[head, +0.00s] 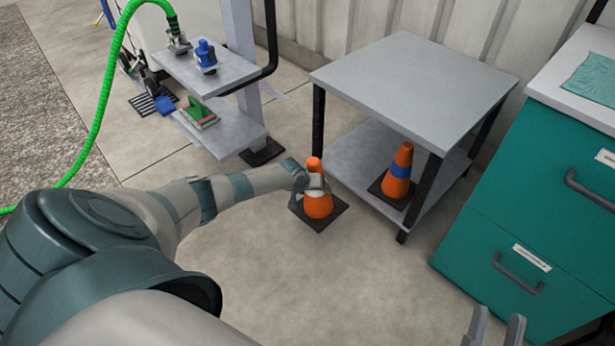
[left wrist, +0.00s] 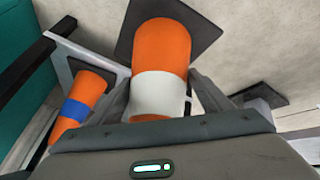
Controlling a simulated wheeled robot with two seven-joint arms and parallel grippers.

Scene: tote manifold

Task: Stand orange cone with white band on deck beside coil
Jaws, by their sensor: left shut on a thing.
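The orange cone with the white band (head: 319,208) is upright on its black square base, in front of the grey table's near leg. My left gripper (head: 314,186) is shut on it around the white band. In the left wrist view the cone (left wrist: 162,48) fills the space between the fingers. I cannot tell whether its base touches the floor. My right gripper (head: 496,330) is at the bottom right edge, fingers apart, seemingly empty. I cannot make out a coil.
An orange cone with a blue band (head: 398,176) stands on the lower shelf of the grey table (head: 415,85). A teal drawer cabinet (head: 530,230) stands at right. A two-level grey stand (head: 232,68) at left holds hose fittings and a green brush. A green hose (head: 105,90) hangs at left.

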